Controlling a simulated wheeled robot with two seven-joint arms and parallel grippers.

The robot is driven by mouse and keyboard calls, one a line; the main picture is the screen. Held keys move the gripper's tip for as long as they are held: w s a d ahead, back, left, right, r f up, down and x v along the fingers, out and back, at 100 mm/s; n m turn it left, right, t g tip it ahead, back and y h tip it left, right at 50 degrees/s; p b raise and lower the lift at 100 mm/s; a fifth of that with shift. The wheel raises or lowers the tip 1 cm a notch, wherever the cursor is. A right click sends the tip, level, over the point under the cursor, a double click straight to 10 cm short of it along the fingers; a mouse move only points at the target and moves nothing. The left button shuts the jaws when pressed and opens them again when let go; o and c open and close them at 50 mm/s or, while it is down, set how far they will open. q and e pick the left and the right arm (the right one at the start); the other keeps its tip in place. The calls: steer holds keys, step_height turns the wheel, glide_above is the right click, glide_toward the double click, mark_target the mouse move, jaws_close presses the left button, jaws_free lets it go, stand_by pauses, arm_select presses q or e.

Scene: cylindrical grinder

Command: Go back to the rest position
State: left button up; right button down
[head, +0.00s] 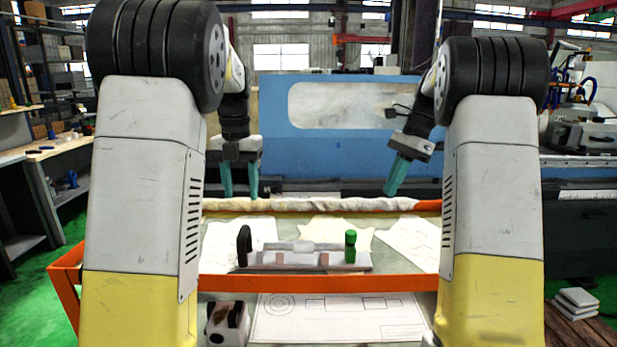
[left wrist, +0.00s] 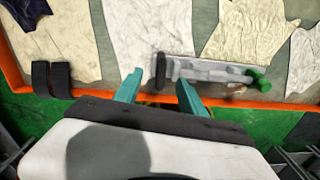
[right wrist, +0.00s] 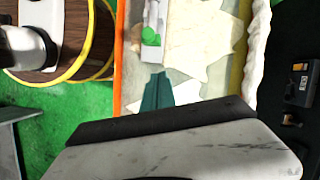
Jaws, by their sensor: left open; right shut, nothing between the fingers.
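My left gripper (head: 240,180) hangs in the air with its two teal fingers apart and nothing between them. Its fingers also show in the left wrist view (left wrist: 158,92). My right gripper (head: 396,178) is raised, tilted, with its teal fingers together and empty; they also show in the right wrist view (right wrist: 157,90). Both grippers appear above the orange-edged bench (head: 330,282). A grey metal fixture (head: 305,257) with a black handle and a green knob (head: 350,246) lies on the bench, apart from both grippers.
White cloths (head: 412,240) and a rolled cloth (head: 310,204) lie on the bench. A drawing sheet (head: 335,318) and a small white-and-black object (head: 227,323) are nearer me. The blue grinder (head: 330,130) stands behind. Shelving (head: 50,155) is at the left and a stack of white blocks (head: 576,301) at the right.

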arm_select(q)
steer(key=shift+s+a+m, duration=0.2)
steer(key=shift+s+m, duration=0.15)
steer(key=shift+m, duration=0.15)
arm_select(e)
steer(key=s+a+r+n+t, duration=0.1)
steer(key=s+r+n+t, duration=0.1)
steer(key=s+n, duration=0.35)
steer(key=s+a+r+n+t, duration=0.1)
steer(key=s+a+r+n, duration=0.1)
steer(key=s, duration=0.6)
arm_select(q)
steer(key=s+d+m+t+h, duration=0.2)
steer(key=s+m+t, duration=0.4)
steer(key=s+m, duration=1.8)
steer(key=m, duration=1)
steer(key=shift+s+d+f, duration=0.2)
steer(key=shift+d+f, duration=0.05)
arm_select(e)
steer(key=s+a+f+n+t+h, duration=0.2)
steer(key=s+n, duration=0.5)
steer(key=s, duration=0.5)
step_height(320, 180, down, 3)
steer(key=shift+s+a+n+t, duration=0.35)
steer(key=shift+a+t, duration=0.35)
steer(key=shift+t, duration=0.5)
